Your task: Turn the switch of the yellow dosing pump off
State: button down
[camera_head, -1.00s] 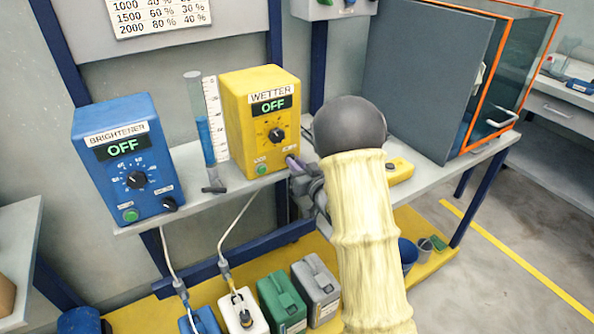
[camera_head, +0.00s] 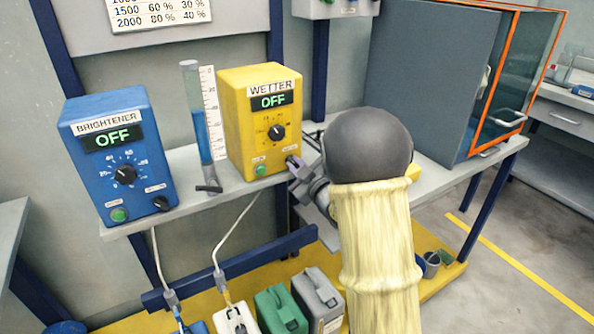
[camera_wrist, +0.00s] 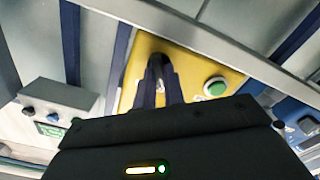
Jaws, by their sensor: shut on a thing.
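The yellow dosing pump (camera_head: 235,115), labelled WETTER, stands on the grey shelf. Its display (camera_head: 272,101) reads OFF. A black dial and a green button (camera_head: 261,170) are on its front. My gripper (camera_head: 292,162) is at the lower right of the pump's front, where the switch sits. In the wrist view my gripper (camera_wrist: 161,66) is shut on the small dark switch, beside the green button (camera_wrist: 215,86). The fingers mostly hide the switch, so its angle cannot be told.
The blue BRIGHTENER pump (camera_head: 117,160) stands at left and also reads OFF. A measuring cylinder (camera_head: 202,130) with blue liquid stands between the pumps. Hoses run down to canisters (camera_head: 318,300) below. A grey cabinet (camera_head: 425,80) stands at right.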

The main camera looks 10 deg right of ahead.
dwell(0.4)
jog(key=c, duration=1.5)
grip_release()
jog(key=b+v, duration=0.7)
jog(key=v, duration=1)
jog(key=shift+s+b, duration=0.15)
jog(key=shift+b, duration=0.25)
